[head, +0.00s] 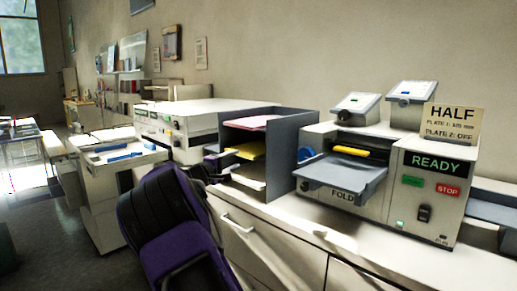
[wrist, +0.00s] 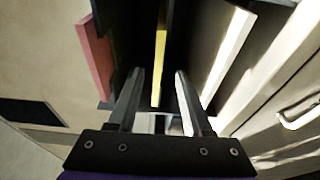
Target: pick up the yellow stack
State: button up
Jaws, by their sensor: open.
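The yellow stack (head: 247,151) lies on the middle shelf of a dark grey sorter (head: 292,150), its front edge sticking out to the left. In the wrist view the yellow stack (wrist: 160,62) shows edge-on as a narrow upright strip. My gripper (wrist: 160,72) is open and empty, one finger on each side of that strip in the picture. I cannot tell whether the fingertips reach past its edge. In the head view my gripper is at the sorter's open front, partly hidden by my arm.
A pink stack (head: 252,121) lies on the shelf above and a white stack (head: 250,176) on the shelf below, both close to the fingers. A folding machine (head: 420,190) stands right of the sorter. A drawer handle (wrist: 300,115) shows at right in the wrist view.

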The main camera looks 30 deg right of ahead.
aim_at(241, 154)
jog(key=shift+w+p+x, duration=0.25)
jog(key=shift+p+x, duration=0.45)
jog(key=shift+x, duration=2.9)
jog(key=shift+a+r, duration=0.2)
grip_shut()
jog(key=shift+r, duration=0.15)
